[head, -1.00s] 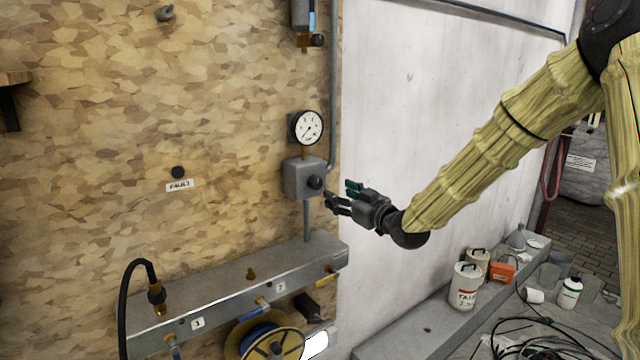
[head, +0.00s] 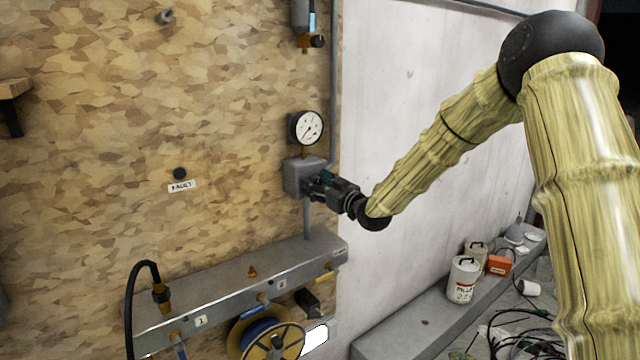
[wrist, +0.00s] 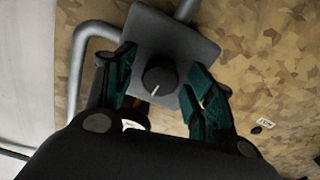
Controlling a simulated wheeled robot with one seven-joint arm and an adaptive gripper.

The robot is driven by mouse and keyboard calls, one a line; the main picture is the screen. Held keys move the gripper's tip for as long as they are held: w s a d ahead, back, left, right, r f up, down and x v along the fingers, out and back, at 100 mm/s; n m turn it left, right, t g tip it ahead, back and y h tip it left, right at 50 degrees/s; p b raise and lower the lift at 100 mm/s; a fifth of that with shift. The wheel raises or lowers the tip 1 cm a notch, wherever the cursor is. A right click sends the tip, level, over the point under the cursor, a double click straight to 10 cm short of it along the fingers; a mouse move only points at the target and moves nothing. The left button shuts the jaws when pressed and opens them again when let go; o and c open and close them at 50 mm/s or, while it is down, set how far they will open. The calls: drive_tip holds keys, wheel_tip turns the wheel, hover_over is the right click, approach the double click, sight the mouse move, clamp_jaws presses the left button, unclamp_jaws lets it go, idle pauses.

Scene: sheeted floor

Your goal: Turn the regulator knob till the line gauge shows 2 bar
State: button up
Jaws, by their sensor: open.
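The regulator is a grey box (head: 296,175) on the wood-chip board, and it also shows in the wrist view (wrist: 170,38). Its round black knob (wrist: 159,79) carries a white line pointing down and slightly left in the wrist view. In the head view my gripper hides the knob. The round white line gauge (head: 308,128) stands above the box; its dark needle points to the lower left, but the figures are too small to read. My gripper (head: 313,186) is open at the front of the box. In the wrist view its green fingers (wrist: 158,88) lie either side of the knob, apart from it.
A grey manifold rail (head: 240,287) with hose fittings runs below the regulator. A blue hose reel (head: 265,338) hangs under it. A grey pipe (head: 333,90) runs up the board's right edge. White tubs (head: 463,279) stand on the ledge at lower right.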

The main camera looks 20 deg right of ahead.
drive_tip(key=c, duration=1)
drive_tip(key=shift+d+m, duration=0.1)
drive_tip(key=shift+m, duration=0.2)
drive_tip(key=m+b, duration=0.2)
drive_tip(key=m, duration=0.1)
drive_tip(key=shift+m, duration=0.3)
drive_tip(key=m+b, duration=0.1)
drive_tip(key=m, duration=0.2)
drive_tip(key=shift+f+m+b, duration=0.1)
drive_tip(key=shift+m+b, duration=0.2)
drive_tip(key=shift+b, duration=0.05)
drive_tip(key=m+b, duration=0.2)
drive_tip(key=m, duration=0.1)
drive_tip(key=shift+m+b, duration=0.75)
drive_tip(key=shift+m, duration=0.75)
